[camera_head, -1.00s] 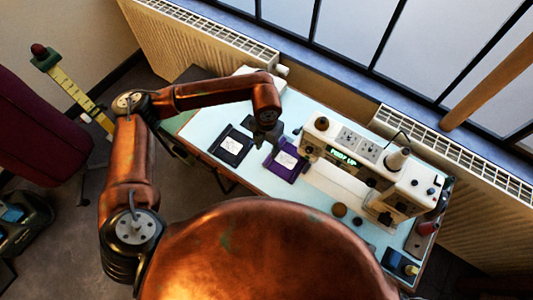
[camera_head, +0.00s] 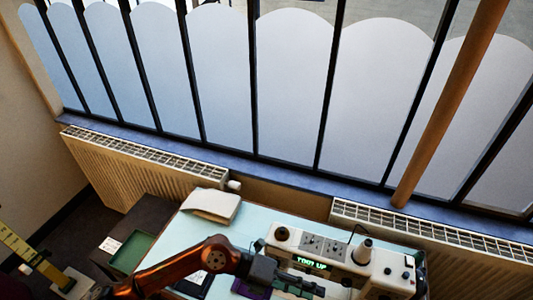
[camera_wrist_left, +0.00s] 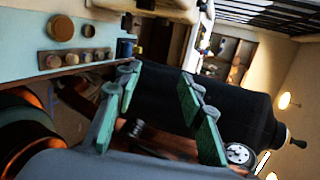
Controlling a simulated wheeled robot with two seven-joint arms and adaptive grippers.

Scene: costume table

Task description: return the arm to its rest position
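My left arm (camera_head: 180,268) comes in low from the left in the head view, bent over the table. Its dark left gripper (camera_head: 300,283) is at the bottom, in front of the sewing machine's left end. In the left wrist view the two green-padded fingers of the left gripper (camera_wrist_left: 158,75) stand apart with nothing held between them. Whether the gripper touches the machine I cannot tell. My right arm and gripper are not in view.
The white sewing machine (camera_head: 345,262) stands on the pale blue table (camera_head: 185,232). A purple pad (camera_head: 252,289) is partly hidden by my gripper. A pale folded item (camera_head: 211,205) lies at the back left. Radiators (camera_head: 140,172) line the window wall. Round items (camera_wrist_left: 62,28) show near the table edge.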

